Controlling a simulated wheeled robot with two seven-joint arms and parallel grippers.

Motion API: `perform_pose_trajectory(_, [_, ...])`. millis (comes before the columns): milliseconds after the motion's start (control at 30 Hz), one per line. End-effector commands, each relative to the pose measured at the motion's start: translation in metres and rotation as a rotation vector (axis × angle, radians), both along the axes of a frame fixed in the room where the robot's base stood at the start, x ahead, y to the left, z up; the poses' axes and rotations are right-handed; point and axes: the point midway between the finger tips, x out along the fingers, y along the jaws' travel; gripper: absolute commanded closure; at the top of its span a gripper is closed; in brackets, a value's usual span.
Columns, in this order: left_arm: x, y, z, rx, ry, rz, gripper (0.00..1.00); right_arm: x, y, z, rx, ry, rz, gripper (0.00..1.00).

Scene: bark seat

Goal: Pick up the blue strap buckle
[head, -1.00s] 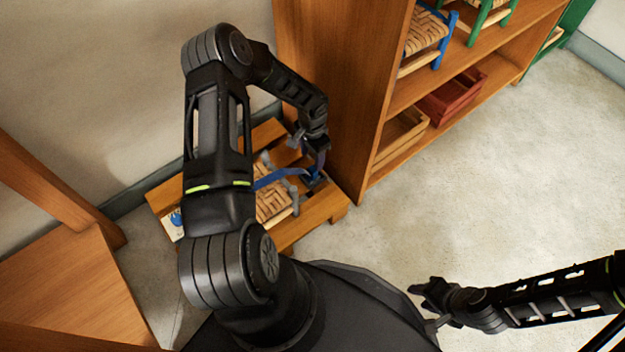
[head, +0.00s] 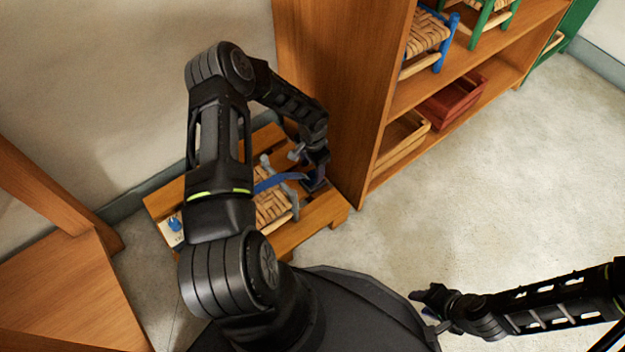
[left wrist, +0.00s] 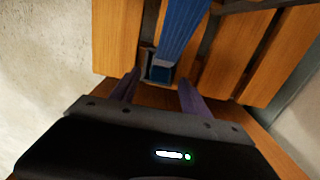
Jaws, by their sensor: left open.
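The blue strap buckle (left wrist: 160,72) shows in the left wrist view at the end of a blue strap (left wrist: 181,30), against the wooden slatted bench. In the head view the strap (head: 272,182) runs across a small stool with a woven seat, and the buckle end is mostly hidden by my gripper. My left gripper (left wrist: 160,92) is open. Its two fingers point toward the buckle, one on either side of it in the picture, and I cannot tell whether they touch it. My left gripper also shows in the head view (head: 313,178). My right gripper (head: 425,300) is far off at the lower right, its jaws unclear.
The woven stool (head: 272,208) stands on a low slatted bench (head: 318,215). A tall wooden shelf (head: 335,90) rises close beside my left arm, holding chairs, a red crate (head: 452,100) and a wooden crate (head: 402,138). The floor to the right is clear.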

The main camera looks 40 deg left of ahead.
Motion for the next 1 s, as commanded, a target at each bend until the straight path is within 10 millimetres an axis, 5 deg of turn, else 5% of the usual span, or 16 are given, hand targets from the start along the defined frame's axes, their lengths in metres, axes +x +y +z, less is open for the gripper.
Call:
perform_pose_trajectory(233, [0.0,-0.001,-0.036,-0.001,-0.001,0.0,0.45,0.003,0.001,-0.02,-0.001,-0.007,-0.004,0.64])
perform_pose_trajectory(867, [0.0,0.0,-0.036,0.0,0.0,-0.001,0.45,0.003,0.0,-0.019,-0.002,-0.009,-0.004,0.64])
perform_pose_trajectory(1000, [0.0,0.0,-0.036,0.0,0.0,-0.001,0.56,0.003,0.0,-0.019,-0.002,-0.009,-0.004,0.64])
